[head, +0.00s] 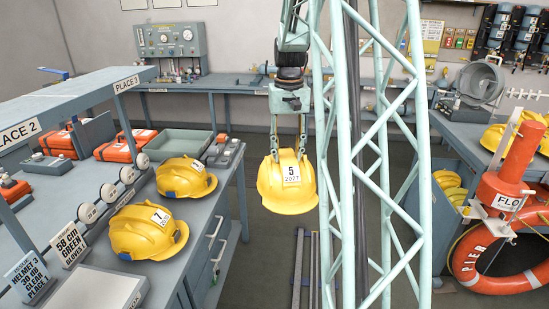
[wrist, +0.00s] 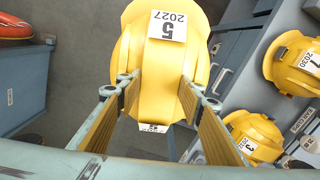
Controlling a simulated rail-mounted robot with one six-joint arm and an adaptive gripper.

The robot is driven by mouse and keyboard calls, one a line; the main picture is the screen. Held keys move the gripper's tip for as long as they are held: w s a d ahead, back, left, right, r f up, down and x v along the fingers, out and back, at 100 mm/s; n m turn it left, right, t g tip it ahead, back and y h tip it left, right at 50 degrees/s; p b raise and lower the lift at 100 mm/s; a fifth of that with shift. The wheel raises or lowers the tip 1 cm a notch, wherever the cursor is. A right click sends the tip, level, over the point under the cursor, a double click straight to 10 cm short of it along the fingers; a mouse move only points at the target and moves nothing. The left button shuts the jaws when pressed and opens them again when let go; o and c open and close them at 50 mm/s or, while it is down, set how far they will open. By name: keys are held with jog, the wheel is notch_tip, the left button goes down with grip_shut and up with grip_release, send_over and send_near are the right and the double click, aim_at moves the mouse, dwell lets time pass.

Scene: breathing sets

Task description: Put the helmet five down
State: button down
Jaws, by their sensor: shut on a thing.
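The yellow helmet five (head: 287,188) carries a white label reading 5 and 2027. It hangs in the air over the floor, just right of the left bench (head: 190,232). My gripper (head: 289,146) is shut on its top ridge from above. In the wrist view helmet five (wrist: 158,52) sits between the two fingers of my gripper (wrist: 165,95), with its label facing the camera. Two other yellow helmets stand on the left bench: one labelled 7 (head: 148,232) in front and one behind it (head: 185,178), whose label is too small to read in the head view.
A light green lattice mast (head: 375,150) rises close to the right of helmet five. On the right are a life ring (head: 500,270) and an orange post (head: 510,180).

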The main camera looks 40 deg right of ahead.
jog(key=shift+s+d+f+b, duration=0.35)
jog(key=shift+d, duration=0.15)
jog(key=shift+s+d+f+b, duration=0.3)
jog(key=shift+d+f, duration=0.05)
jog(key=shift+d, duration=0.15)
jog(key=shift+w+d, duration=0.1)
